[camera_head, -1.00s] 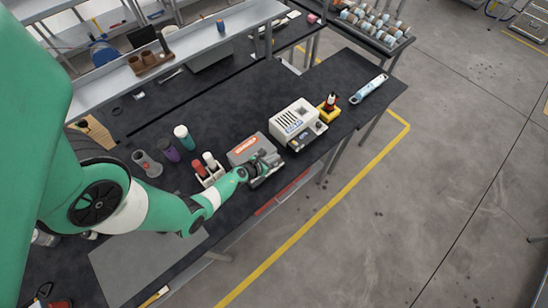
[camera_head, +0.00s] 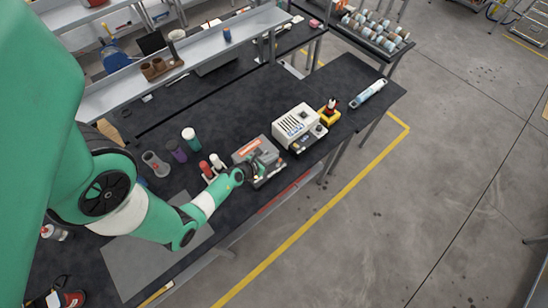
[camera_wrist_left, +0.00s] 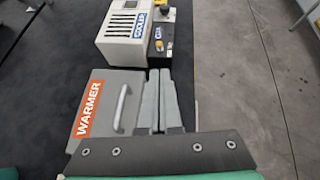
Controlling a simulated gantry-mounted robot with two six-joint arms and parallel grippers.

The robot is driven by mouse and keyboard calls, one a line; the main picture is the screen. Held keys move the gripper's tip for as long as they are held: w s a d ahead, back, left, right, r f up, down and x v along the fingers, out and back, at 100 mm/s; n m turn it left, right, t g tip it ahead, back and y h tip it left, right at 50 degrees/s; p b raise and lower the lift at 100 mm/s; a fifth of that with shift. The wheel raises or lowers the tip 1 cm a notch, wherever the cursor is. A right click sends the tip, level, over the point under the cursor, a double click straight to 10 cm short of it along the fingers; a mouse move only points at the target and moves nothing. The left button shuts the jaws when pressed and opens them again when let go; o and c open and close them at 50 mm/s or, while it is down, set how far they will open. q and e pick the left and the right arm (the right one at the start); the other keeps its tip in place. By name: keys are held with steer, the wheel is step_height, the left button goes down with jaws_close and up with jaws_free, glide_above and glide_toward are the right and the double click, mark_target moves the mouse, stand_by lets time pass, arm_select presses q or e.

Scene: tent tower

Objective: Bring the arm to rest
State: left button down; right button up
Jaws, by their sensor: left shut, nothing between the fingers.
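My left arm (camera_head: 150,215) is green and reaches in from the left over the dark workbench (camera_head: 240,100). My left gripper (camera_head: 262,165) is at the grey box labelled WARMER (camera_head: 250,147). In the left wrist view the gripper's fingers (camera_wrist_left: 160,90) lie side by side, shut with nothing between them, just right of the warmer's curved handle (camera_wrist_left: 121,108). Whether the fingers touch the warmer cannot be told. My right gripper is not in view.
A white box labelled COOLER (camera_wrist_left: 124,28) stands beyond the warmer. Red and white bottles (camera_head: 205,168), a green-capped cup (camera_head: 190,138) and a purple cup (camera_head: 177,150) stand to its left. A shelf (camera_head: 200,50) runs along the back. Floor right of the bench is open.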

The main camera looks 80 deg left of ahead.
arm_select(q)
steer(key=shift+s+d+r, duration=0.2)
steer(key=shift+d+r, duration=0.05)
steer(key=shift+r, duration=0.3)
